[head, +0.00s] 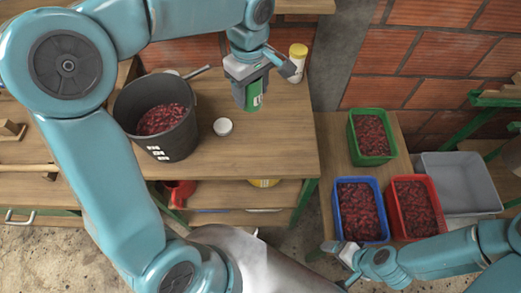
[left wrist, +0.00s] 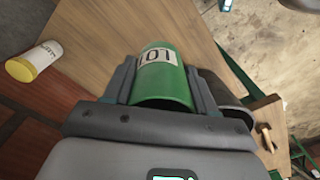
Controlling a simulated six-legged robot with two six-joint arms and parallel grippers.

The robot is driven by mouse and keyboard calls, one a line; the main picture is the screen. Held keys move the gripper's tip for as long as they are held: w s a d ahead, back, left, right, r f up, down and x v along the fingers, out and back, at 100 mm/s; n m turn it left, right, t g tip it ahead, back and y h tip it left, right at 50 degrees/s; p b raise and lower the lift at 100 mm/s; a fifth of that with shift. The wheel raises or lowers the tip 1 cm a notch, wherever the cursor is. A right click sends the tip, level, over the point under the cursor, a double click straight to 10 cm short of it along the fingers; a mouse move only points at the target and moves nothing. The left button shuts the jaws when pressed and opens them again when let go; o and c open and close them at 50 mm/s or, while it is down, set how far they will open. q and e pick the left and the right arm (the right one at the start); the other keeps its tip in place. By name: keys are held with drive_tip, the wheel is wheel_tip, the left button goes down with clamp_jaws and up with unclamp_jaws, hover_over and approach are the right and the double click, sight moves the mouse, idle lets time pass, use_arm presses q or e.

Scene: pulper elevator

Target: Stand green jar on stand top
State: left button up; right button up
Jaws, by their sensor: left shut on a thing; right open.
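The green jar (head: 254,95) has a white label and is held over the back of a wooden stand top (head: 270,155). I cannot tell whether the jar's base touches the wood. My right gripper (head: 345,254) is open and empty, low at the front edge of the blue crate.
A white jar with a yellow lid (head: 298,62) stands close right of my left gripper. A dark bucket of red cherries (head: 125,115) and a small white round item (head: 222,127) are left. The front right wood is clear. Blue (head: 344,228), red and green crates stand right.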

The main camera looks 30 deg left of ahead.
use_arm(q)
drive_tip(key=shift+s+a+f+b, duration=0.3)
drive_tip(key=shift+s+a+f, duration=0.05)
drive_tip(key=shift+a+f, duration=0.35)
drive_tip(key=shift+n, duration=0.3)
wheel_tip(320, 180, down, 19)
drive_tip(key=shift+s+a+r+p, duration=0.1)
drive_tip(key=shift+r+p, duration=0.05)
drive_tip(key=shift+p, duration=0.15)
drive_tip(key=shift+f, duration=0.5)
drive_tip(key=shift+f+b, duration=0.15)
drive_tip(key=shift+b, duration=0.15)
drive_tip(key=o, duration=1.3)
drive_tip(key=shift+c, duration=0.2)
